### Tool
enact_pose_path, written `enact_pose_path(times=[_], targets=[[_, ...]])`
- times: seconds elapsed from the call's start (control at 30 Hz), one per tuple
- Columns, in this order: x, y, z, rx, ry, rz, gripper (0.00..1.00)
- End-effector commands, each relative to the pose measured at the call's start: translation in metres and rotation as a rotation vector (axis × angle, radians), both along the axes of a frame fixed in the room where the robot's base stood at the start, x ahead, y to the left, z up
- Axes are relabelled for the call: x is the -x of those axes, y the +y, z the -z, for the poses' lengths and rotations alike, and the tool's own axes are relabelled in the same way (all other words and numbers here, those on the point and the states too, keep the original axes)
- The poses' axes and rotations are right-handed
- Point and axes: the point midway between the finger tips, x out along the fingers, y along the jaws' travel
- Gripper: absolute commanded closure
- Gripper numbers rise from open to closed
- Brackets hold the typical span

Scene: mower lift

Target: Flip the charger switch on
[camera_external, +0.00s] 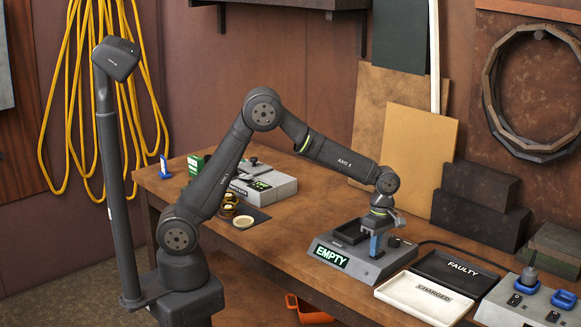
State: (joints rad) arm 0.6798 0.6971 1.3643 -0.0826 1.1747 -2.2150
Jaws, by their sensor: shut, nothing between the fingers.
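A grey box (325,268) with a lit green EMPTY display and a dark recess on top stands on the bench; it looks like the charger. A small dark knob-like part (395,242) sits on its top at the right; I cannot tell for sure whether it is the switch or which way it is set. My gripper (375,250) points down over the right part of this box, just left of the dark part. Its fingers are shut with nothing between them. A blue piece shows at the fingers. Whether the fingertips touch the box is too small to tell.
A black FAULTY tray (430,262) and a white CHARGED tray (400,297) lie to the right. Beyond them is a grey unit (500,310) with blue rings. Another grey device (282,190) stands at the left back. Dark blocks (480,190) stand by the wall.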

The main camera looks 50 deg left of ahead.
Motion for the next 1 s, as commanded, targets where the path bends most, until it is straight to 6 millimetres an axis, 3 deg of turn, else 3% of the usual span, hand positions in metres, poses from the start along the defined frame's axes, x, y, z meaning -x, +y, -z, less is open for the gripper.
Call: enact_pose_path(times=[0.4, 0.77, 1.0], targets=[[-0.014, 0.0, -0.004, -0.001, 0.001, 0.0, 1.0], [-0.015, 0.0, -0.006, -0.001, 0.001, 0.0, 1.0], [-0.011, 0.0, -0.04, 0.002, -0.003, 0.001, 1.0]])
